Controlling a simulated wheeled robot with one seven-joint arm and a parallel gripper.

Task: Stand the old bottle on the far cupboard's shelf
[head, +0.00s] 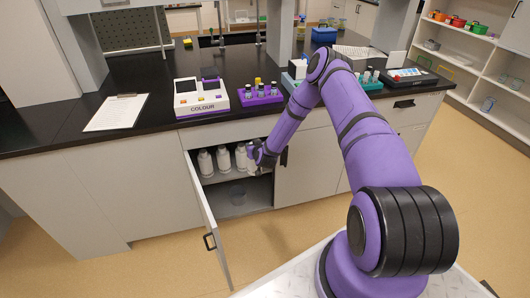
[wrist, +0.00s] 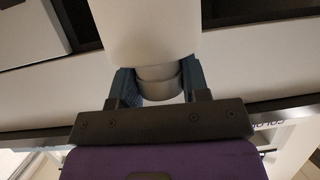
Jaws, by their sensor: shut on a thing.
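My gripper (head: 257,156) is at the open cupboard (head: 233,192) under the bench. In the wrist view my gripper (wrist: 160,88) has its blue fingers shut on both sides of the grey neck of a white bottle (wrist: 145,35). In the head view the held bottle (head: 252,166) hangs below my gripper, partly hidden by it. White bottles with grey tops stand in a row on the cupboard's upper shelf (head: 210,179), just left of my gripper; two are the left bottle (head: 205,163) and the middle bottle (head: 223,159). I cannot tell whether the held bottle touches the shelf.
The cupboard door (head: 207,222) stands open toward me on the left. A clear container (head: 238,195) is on the cupboard's lower level. The bench top holds a colour meter (head: 201,97), a purple vial rack (head: 261,95) and a clipboard (head: 116,112). Floor in front is clear.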

